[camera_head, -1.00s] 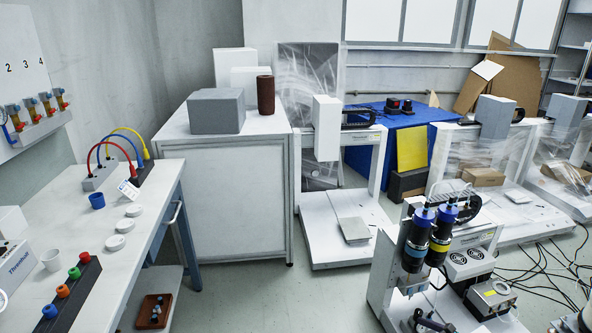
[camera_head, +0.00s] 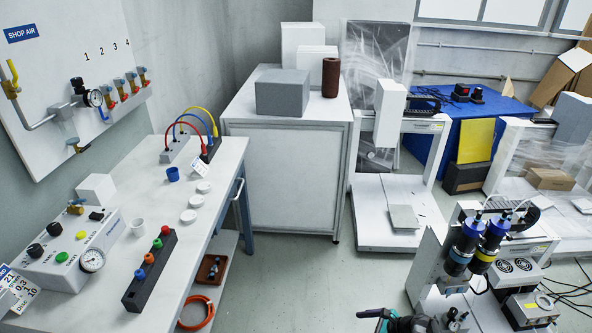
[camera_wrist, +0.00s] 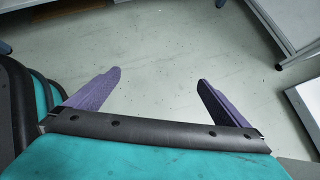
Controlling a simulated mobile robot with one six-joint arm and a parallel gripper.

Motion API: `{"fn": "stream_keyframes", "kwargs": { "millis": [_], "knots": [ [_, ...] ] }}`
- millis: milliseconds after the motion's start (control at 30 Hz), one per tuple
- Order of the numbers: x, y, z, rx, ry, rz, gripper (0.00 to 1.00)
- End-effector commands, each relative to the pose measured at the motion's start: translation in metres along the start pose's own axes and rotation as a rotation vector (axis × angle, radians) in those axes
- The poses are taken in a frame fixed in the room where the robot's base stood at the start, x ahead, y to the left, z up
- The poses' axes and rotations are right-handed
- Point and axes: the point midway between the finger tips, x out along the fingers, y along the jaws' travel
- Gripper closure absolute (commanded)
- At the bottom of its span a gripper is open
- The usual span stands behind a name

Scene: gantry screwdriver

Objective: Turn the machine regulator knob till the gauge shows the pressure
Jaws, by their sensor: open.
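A gantry machine with two dark screwdrivers (camera_head: 467,246) stands at the lower right. A small black knob-like part (camera_head: 453,318) shows low on it beside my arm, but I cannot tell whether it is the regulator knob. On the left, a white control box (camera_head: 62,252) on the bench has black knobs (camera_head: 53,229) and a round gauge (camera_head: 92,259), its reading too small to tell. Another gauge (camera_head: 93,98) with a black knob (camera_head: 77,83) is on the wall panel. My gripper (camera_wrist: 160,80) is open and empty above the floor, away from these.
Grey floor lies clear between bench and gantry machine. Cables (camera_head: 575,282) lie at the right.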

Motion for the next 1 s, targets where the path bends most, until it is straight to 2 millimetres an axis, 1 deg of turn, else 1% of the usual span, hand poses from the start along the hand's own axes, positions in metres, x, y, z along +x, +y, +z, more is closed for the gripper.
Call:
{"fn": "stream_keyframes", "kwargs": {
  "millis": [33, 200, 367, 533, 600, 667, 800, 900, 1000],
  "knots": [
    [0.002, 0.015, 0.012, -0.039, 0.018, 0.037, 0.0],
    [0.015, 0.061, 0.028, -0.193, 0.082, 0.161, 0.0],
    [0.021, 0.106, 0.038, -0.359, 0.142, 0.288, 0.0],
    [0.019, 0.153, 0.041, -0.563, 0.205, 0.436, 0.0],
    [0.015, 0.172, 0.04, -0.656, 0.229, 0.502, 0.0],
    [0.011, 0.187, 0.037, -0.741, 0.249, 0.563, 0.0],
    [-0.005, 0.217, 0.027, -0.951, 0.291, 0.714, 0.0],
    [-0.019, 0.23, 0.015, -1.095, 0.312, 0.817, 0.0],
    [-0.033, 0.235, 0.0, -1.225, 0.324, 0.914, 0.0]
  ]
}}
